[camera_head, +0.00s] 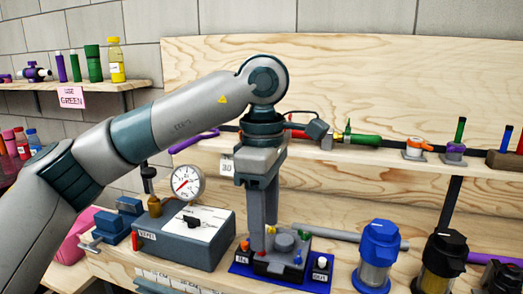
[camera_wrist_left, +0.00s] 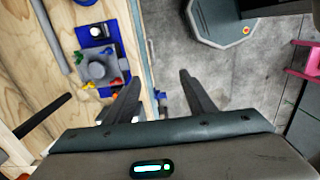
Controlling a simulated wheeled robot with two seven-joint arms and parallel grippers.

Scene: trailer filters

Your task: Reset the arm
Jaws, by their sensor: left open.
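My left arm (camera_head: 135,135) comes in from the left and bends down at the elbow-like joint. My left gripper (camera_head: 263,235) points down in front of a small dark fixture (camera_head: 285,250) with coloured knobs on a blue mat (camera_head: 245,271), partly covering it. In the left wrist view the gripper (camera_wrist_left: 158,78) is open, with nothing between its fingers. There the fixture (camera_wrist_left: 103,70) lies to the left of the fingers, and the bench edge and floor show between them. Whether the fingers touch anything is unclear. My right gripper is not in view.
A grey box (camera_head: 185,240) with a pressure gauge (camera_head: 187,182) stands left of the mat. Blue (camera_head: 378,255) and black (camera_head: 440,262) filter housings stand at right. A wooden shelf (camera_head: 360,158) with valves runs behind. Grey floor (camera_wrist_left: 190,60) is open beyond the bench edge.

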